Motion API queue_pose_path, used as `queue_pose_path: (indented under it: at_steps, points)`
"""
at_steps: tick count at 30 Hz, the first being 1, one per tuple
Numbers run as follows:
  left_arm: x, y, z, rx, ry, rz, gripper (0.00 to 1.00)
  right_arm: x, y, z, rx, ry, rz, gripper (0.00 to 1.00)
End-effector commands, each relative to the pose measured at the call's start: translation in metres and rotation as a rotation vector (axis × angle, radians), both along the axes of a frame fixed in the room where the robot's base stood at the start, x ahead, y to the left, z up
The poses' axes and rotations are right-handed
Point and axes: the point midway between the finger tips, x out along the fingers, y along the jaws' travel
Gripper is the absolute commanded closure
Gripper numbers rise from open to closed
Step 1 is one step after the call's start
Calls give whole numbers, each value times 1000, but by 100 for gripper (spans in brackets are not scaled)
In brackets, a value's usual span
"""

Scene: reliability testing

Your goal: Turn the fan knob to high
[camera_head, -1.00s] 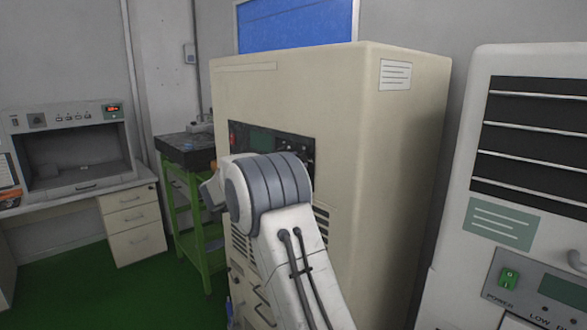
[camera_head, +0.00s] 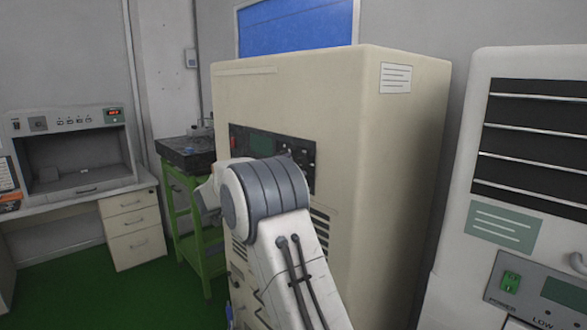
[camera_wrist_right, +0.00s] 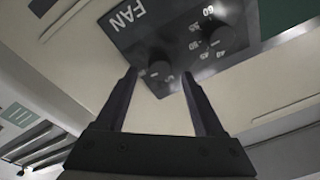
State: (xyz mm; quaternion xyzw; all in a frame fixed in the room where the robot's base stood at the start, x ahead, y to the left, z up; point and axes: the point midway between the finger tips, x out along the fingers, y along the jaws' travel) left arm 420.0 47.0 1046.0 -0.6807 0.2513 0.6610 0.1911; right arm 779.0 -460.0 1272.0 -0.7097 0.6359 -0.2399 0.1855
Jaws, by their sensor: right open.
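The fan knob (camera_wrist_right: 158,70) is a dark round knob beside the white "FAN" lettering on a dark panel (camera_wrist_right: 184,20) in the right wrist view. My right gripper (camera_wrist_right: 159,77) is open, its two dark fingers on either side of the fan knob in the picture. I cannot tell whether they touch it. A second knob (camera_wrist_right: 220,40) with number marks sits beside it. In the head view my right arm covers part of the cabinet's dark control panel (camera_head: 261,143), and the gripper's fingers are hidden. My left gripper is not in view.
The tall beige cabinet (camera_head: 400,170) carries the control panel. A white machine (camera_head: 480,235) with a green power switch stands on the right. A green-framed stand (camera_head: 187,215) and a desk (camera_head: 128,225) with drawers are on the left. Green floor lies between.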

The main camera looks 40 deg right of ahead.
Motion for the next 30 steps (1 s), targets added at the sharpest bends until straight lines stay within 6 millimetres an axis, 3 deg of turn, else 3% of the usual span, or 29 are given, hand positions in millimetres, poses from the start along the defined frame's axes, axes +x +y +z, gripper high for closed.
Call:
queue_pose_path:
  at_steps: [6,12,18,30]
  points:
    - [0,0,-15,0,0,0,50,-2,46,-8,1,0,6,30]
    - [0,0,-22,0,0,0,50,-5,77,-10,1,0,4,30]
    - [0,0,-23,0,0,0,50,-7,89,-10,1,-1,2,30]
    - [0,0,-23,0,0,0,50,-7,88,-10,1,0,1,30]
